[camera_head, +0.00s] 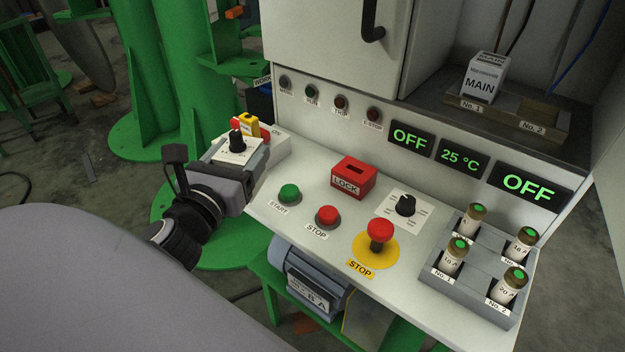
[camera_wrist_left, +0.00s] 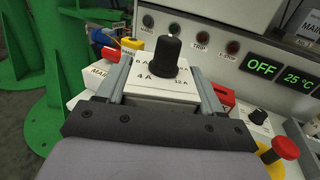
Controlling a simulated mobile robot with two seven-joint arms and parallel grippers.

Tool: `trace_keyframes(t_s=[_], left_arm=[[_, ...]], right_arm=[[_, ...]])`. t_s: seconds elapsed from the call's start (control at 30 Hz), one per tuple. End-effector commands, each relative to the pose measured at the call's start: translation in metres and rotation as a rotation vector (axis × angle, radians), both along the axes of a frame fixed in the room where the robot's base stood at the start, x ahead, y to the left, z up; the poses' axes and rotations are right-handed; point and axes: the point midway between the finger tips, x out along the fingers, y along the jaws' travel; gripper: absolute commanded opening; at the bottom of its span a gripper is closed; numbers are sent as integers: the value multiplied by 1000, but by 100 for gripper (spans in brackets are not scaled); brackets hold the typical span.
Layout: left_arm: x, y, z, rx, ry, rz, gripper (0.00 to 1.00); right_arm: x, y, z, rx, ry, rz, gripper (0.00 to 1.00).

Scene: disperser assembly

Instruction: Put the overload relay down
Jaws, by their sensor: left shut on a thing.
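The overload relay (camera_head: 228,156) is a small white block with a black knob on its top. My left gripper (camera_head: 240,164) is shut on it at the left end of the console. In the left wrist view the relay (camera_wrist_left: 139,88) sits between the two grey fingers of my left gripper (camera_wrist_left: 163,88), its knob up and current marks such as 4 A around it. The head view does not show clearly whether its underside is clear of the surface. My right gripper is not in view.
A yellow and red switch (camera_head: 249,126) stands just behind the relay. The console (camera_head: 310,215) carries green START (camera_head: 289,193) and red STOP (camera_head: 328,215) buttons, a red LOCK block (camera_head: 353,178), an emergency stop (camera_head: 380,232) and a fuse holder (camera_head: 437,275). A MAIN block (camera_head: 481,84) stands in the cabinet.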

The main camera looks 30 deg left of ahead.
Motion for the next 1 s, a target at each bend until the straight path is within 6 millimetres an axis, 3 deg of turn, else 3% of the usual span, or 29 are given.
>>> trace_keyframes(t_s=[0.27, 1.0], left_arm=[[6, 5, -2, 0, -5, 14, 21], [114, -4, 0, -2, -7, 14, 21]], right_arm=[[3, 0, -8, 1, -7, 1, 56], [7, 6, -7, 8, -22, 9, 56]])
